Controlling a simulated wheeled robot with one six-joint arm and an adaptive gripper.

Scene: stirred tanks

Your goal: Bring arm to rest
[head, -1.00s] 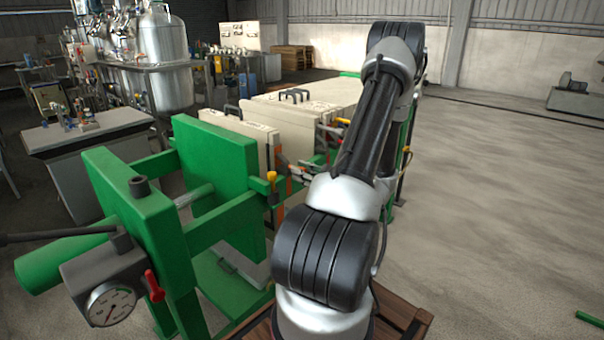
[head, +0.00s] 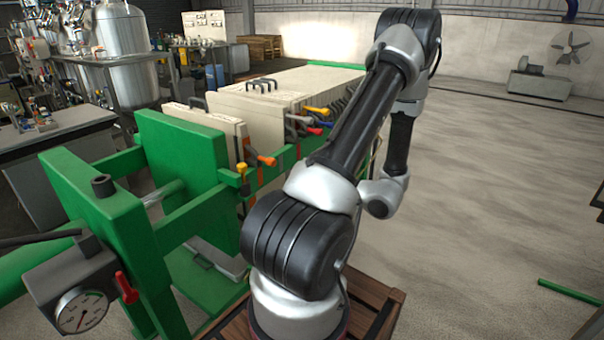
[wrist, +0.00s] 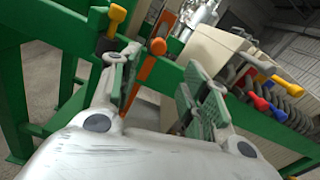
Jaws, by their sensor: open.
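My gripper (wrist: 160,95) shows in the wrist view with its two fingers spread apart. It is open, with nothing between the fingers. Beyond it are the green frame of a press, an orange-handled lever (wrist: 157,46) and a yellow-handled lever (wrist: 117,14). In the head view my arm is raised and bent, with the elbow high and the forearm hanging down on the right side of the press. The gripper itself cannot be made out in the head view.
The green filter press (head: 95,200) with cream plates (head: 290,85) stands close to the left of my arm. A gauge (head: 82,310) is at its near end. Coloured valve handles (head: 318,111) line its right side. Open concrete floor (head: 490,180) lies to the right.

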